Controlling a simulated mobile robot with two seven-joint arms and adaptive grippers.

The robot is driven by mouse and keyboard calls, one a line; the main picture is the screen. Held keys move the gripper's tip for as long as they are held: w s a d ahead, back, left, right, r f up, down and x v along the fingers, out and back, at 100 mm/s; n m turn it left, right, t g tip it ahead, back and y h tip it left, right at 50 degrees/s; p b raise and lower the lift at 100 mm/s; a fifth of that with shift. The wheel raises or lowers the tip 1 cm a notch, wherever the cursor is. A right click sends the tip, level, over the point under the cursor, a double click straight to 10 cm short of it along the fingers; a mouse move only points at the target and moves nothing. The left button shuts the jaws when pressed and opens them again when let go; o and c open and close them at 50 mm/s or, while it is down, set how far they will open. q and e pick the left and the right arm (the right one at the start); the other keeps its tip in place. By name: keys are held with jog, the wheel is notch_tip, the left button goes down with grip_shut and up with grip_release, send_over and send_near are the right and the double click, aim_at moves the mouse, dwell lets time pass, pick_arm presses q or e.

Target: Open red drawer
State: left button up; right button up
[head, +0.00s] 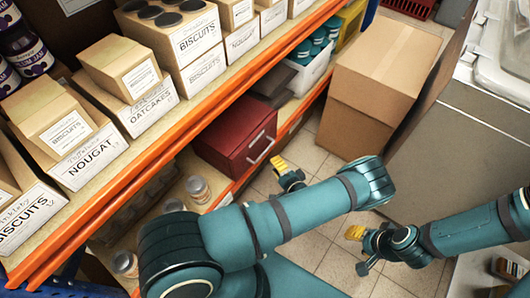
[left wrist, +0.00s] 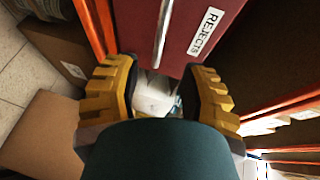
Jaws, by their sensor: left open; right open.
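The red drawer (head: 234,128) sits on the lower shelf of the rack in the head view, its front facing right with a pale bar handle (head: 257,147). It looks closed. In the left wrist view the red front (left wrist: 205,10) carries a REJECTS label and the metal handle (left wrist: 162,35). My left gripper (head: 285,172) is open and empty, just in front of the drawer. Its yellow-padded fingers (left wrist: 158,92) lie either side of the line of the handle, with the handle beyond the fingertips. My right gripper (head: 357,248) is open and empty over the floor, further right.
Orange-edged shelves hold boxes of biscuits (head: 200,36), oatcakes and nougat above. A big cardboard box (head: 375,85) stands on the floor beyond the drawer. A grey cabinet (head: 470,140) bounds the aisle at right.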

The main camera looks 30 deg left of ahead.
aim_at(265, 151)
pick_arm(q)
jog(key=b+x, duration=0.1)
jog(key=x, duration=0.7)
jog(key=shift+w+a+f, duration=0.1)
jog(key=shift+w+a, duration=0.05)
jog(key=shift+a, duration=0.15)
grip_shut()
